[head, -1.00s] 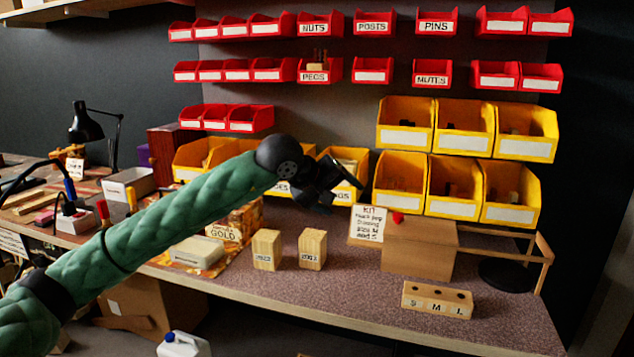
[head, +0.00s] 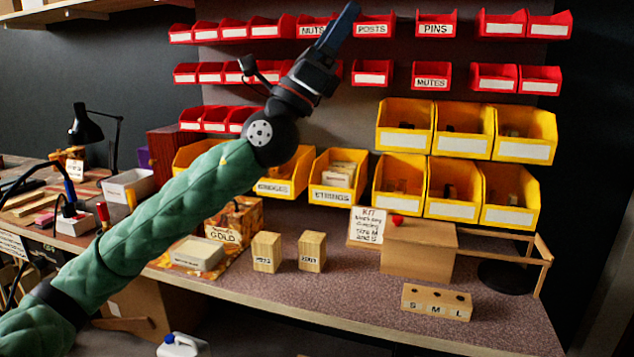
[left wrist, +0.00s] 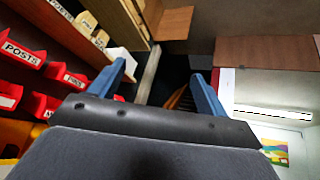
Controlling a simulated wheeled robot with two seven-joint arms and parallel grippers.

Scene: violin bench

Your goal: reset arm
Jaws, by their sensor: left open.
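My left gripper (head: 338,30) is raised in front of the top row of red bins, pointing up in the head view. In the left wrist view its two blue fingers (left wrist: 157,88) stand wide apart with nothing between them, so it is open and empty. The green sleeve of my left arm (head: 150,210) crosses the head view from the lower left. The gripper hides part of the NUTS bin and the PEGS bin area. My right gripper is in neither view.
Yellow bins (head: 400,180) and red bins (head: 437,25) line the wall. On the bench stand two wooden blocks (head: 312,252), a kit box (head: 420,252) with a card, and an S-M-L block (head: 437,300). A black lamp (head: 86,128) stands left. The bench's front middle is clear.

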